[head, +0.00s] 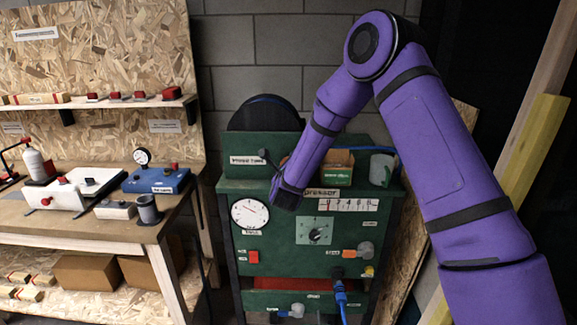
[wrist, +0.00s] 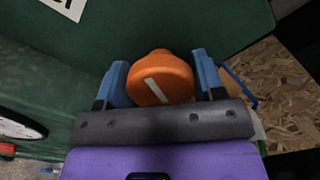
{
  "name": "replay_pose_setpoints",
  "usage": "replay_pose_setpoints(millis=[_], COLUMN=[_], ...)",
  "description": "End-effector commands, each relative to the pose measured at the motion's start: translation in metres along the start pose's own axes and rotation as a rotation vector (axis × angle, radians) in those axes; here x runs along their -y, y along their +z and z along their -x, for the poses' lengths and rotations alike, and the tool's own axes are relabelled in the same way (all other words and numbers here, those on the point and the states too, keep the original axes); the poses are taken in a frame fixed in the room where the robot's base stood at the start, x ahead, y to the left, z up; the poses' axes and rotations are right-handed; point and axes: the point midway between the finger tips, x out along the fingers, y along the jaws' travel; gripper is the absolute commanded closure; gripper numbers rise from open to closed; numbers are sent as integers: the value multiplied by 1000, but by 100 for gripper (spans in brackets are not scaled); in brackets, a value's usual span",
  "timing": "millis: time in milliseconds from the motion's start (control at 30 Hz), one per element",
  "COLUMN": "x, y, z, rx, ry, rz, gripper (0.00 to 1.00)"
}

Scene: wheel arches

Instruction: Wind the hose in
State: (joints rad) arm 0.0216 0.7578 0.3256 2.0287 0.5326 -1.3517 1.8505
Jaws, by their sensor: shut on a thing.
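The hose reel, a black drum (head: 264,113) with a blue rim of hose, stands behind a labelled green panel (head: 240,146) on top of the green compressor cabinet (head: 355,232). My gripper (wrist: 161,78) is shut on an orange knob (wrist: 163,74) with a white stripe; its blue fingers lie on either side of it. In the head view my purple arm reaches down in front of the cabinet and hides the fingers and most of the knob. A blue hose (head: 341,296) hangs from a blue fitting low on the cabinet front.
A gauge (head: 250,213), a dial (head: 314,231) and a red switch (head: 253,256) sit on the cabinet front. A cardboard box (head: 337,158) and a grey-green cup (head: 381,170) stand on top. A workbench (head: 75,226) with tools is at left; a yellow plank (head: 536,150) leans at right.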

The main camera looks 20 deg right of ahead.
Motion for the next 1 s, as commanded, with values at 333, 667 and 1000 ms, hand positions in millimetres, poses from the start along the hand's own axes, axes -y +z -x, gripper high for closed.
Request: replay_pose_setpoints(millis=[333,667,1000], x=[-1,-1,-1], y=[0,0,1], z=[0,12,74], rx=[0,0,1], ry=[2,3,4], rz=[1,1,2], gripper=[12,12,12])
